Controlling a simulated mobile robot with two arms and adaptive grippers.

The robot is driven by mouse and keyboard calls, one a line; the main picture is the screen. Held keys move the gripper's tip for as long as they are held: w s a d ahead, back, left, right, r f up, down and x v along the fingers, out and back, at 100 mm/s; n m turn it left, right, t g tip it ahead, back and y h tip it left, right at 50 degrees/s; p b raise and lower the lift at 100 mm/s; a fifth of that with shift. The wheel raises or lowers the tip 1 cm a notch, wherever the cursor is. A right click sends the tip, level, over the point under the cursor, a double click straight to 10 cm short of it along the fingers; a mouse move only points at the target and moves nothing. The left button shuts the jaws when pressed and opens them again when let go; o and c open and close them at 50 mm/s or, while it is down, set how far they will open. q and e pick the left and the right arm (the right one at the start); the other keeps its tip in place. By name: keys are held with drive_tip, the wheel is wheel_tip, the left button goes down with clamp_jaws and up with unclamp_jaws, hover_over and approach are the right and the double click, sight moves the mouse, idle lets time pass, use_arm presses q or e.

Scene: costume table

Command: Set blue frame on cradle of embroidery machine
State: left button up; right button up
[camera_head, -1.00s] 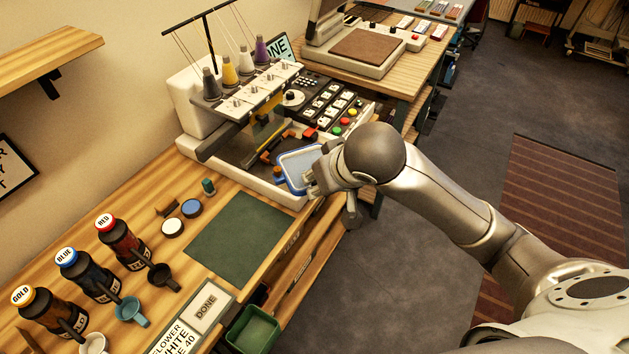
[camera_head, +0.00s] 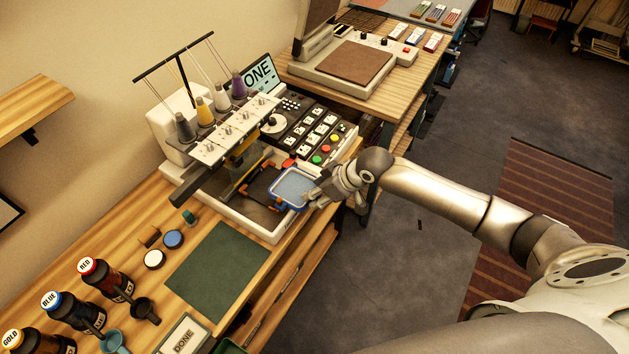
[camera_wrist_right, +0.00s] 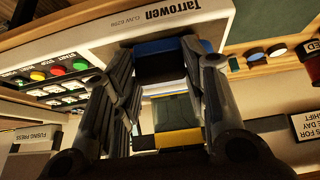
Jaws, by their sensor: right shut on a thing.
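The blue frame (camera_head: 291,188) is a blue rounded rim around a pale panel. My right gripper (camera_head: 320,193) is shut on its right end and holds it over the front of the embroidery machine (camera_head: 200,150). The cradle (camera_head: 258,187), with dark arms and orange parts, lies in the machine's bed just left of the frame. The frame overlaps its right side in the head view; I cannot tell whether they touch. In the right wrist view, blue (camera_wrist_right: 170,47) shows between the fingers, near the machine's white front wall. My left gripper is not in view.
The needle head with thread cones (camera_head: 222,97) overhangs the bed at the left. A button panel (camera_head: 312,130) stands behind the frame. A green mat (camera_head: 220,270), two small round pots and labelled bottles (camera_head: 105,280) lie nearer on the wooden table. A press (camera_head: 350,62) stands beyond.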

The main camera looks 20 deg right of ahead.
sight(302, 188)
drive_tip(key=w+f+b, duration=0.1)
drive_tip(key=w+b, duration=0.1)
drive_tip(key=w+a+f+b, duration=0.1)
drive_tip(key=f+b, duration=0.1)
drive_tip(key=shift+w+a, duration=0.15)
drive_tip(key=shift+w, duration=0.2)
drive_tip(key=shift+w+a+f+b, duration=0.3)
drive_tip(key=shift+w+a+b, duration=0.15)
drive_tip(key=shift+w+b, duration=0.2)
drive_tip(key=shift+w+a, duration=0.1)
idle(0.5)
idle(0.4)
